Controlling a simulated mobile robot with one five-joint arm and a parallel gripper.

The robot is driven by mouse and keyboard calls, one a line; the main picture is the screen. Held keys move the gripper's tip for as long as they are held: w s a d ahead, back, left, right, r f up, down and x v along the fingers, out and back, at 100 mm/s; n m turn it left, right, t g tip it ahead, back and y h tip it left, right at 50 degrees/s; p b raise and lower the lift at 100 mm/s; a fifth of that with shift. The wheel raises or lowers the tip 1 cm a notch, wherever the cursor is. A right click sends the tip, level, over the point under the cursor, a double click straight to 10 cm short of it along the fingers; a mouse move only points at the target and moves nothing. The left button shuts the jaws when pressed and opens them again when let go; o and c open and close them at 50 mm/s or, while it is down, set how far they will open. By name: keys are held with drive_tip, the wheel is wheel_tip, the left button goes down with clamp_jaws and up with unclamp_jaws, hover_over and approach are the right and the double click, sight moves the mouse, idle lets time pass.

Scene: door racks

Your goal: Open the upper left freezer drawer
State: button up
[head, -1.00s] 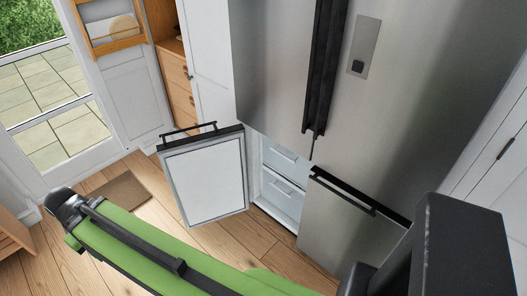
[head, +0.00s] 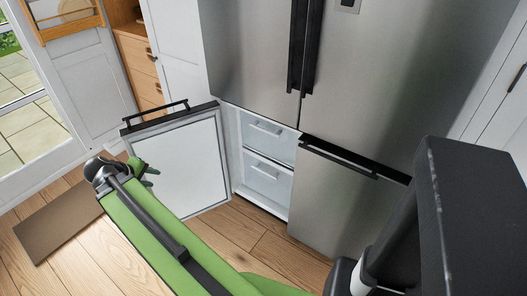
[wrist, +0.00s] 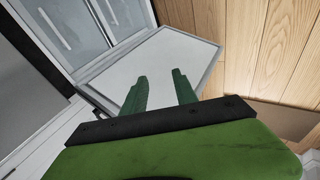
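The upper left freezer drawer (head: 268,133) is a pale, translucent front with a bar handle, shut inside the lower left freezer compartment. A similar lower drawer (head: 266,178) sits shut beneath it. The compartment's door (head: 185,165) is swung open to the left, its white inner side showing. My gripper (head: 148,175) is in front of this door, left of the drawers and apart from them. In the wrist view, its two green fingers (wrist: 160,85) are spread with nothing between them. Pale drawer fronts with handles (wrist: 75,30) show there at upper left.
The right freezer door (head: 335,200) is shut, with a dark handle along its top. Steel fridge doors (head: 250,50) above are shut. A brown mat (head: 60,218) lies on the wooden floor at left. Wooden drawers (head: 140,68) stand behind the open door.

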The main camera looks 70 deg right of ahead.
drive_tip(key=s+d+f+g+h+b, duration=0.1)
drive_tip(key=s+d+f+h+b, duration=0.2)
drive_tip(key=d, duration=0.4)
drive_tip(key=s+d+f+m+h+b, duration=0.1)
drive_tip(key=s+d+f+b, duration=0.1)
drive_tip(key=s+d+b, duration=0.3)
drive_tip(key=s+d+f+g+h+b, duration=0.1)
drive_tip(key=s+d+f+b, duration=0.15)
drive_tip(key=d+b, duration=0.4)
drive_tip(key=n+g+h+b, duration=0.1)
drive_tip(key=g+h+b, duration=0.2)
drive_tip(key=h+b, duration=0.35)
approach(264, 131)
drive_tip(key=shift+y, duration=0.95)
drive_tip(key=x, duration=0.3)
drive_tip(key=r+x, duration=0.1)
drive_tip(key=x, duration=0.3)
drive_tip(key=b+x, duration=0.1)
drive_tip(key=x, duration=0.2)
drive_tip(key=shift+w+d+r, duration=0.15)
drive_tip(key=shift+d, duration=0.15)
clamp_jaws()
